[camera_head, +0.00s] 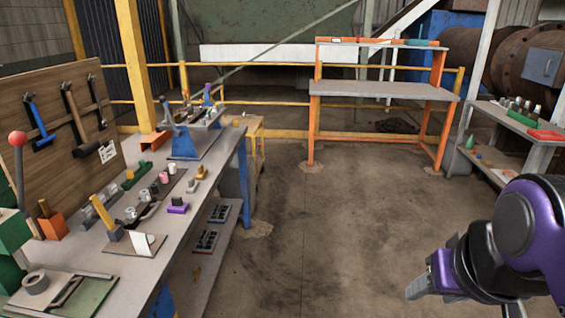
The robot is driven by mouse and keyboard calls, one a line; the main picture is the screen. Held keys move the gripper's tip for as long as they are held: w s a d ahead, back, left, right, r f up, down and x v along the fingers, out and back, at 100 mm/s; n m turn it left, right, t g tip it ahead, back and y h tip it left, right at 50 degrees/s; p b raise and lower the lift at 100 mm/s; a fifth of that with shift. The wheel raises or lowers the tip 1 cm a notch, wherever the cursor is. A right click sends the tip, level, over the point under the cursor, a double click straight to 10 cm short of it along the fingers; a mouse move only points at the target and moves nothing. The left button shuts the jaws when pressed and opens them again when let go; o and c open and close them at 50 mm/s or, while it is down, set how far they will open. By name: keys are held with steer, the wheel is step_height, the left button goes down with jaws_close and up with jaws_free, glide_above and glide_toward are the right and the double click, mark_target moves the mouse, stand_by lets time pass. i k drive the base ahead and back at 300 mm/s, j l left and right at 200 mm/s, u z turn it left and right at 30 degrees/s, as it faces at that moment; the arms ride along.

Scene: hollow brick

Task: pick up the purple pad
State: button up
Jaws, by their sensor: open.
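A small purple pad (177,209) lies on the long grey workbench (203,209) at the left, near the bench's right edge. A dark block seems to sit on top of it. My gripper (418,289) hangs at the lower right of the view, above the floor, well to the right of the bench. It is open, and I see nothing between its fingers. The pad and my gripper are far apart.
An orange-framed table (380,90) stands at the back. A shelf (520,130) stands at right. The floor between is clear.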

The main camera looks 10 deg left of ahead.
mark_target(177, 206)
steer(key=i+u, duration=0.25)
steer(key=i, duration=0.9)
steer(key=i+u, duration=0.4)
steer(key=i+l+u, duration=0.2)
steer(key=i+u, duration=0.15)
steer(key=i, duration=0.1)
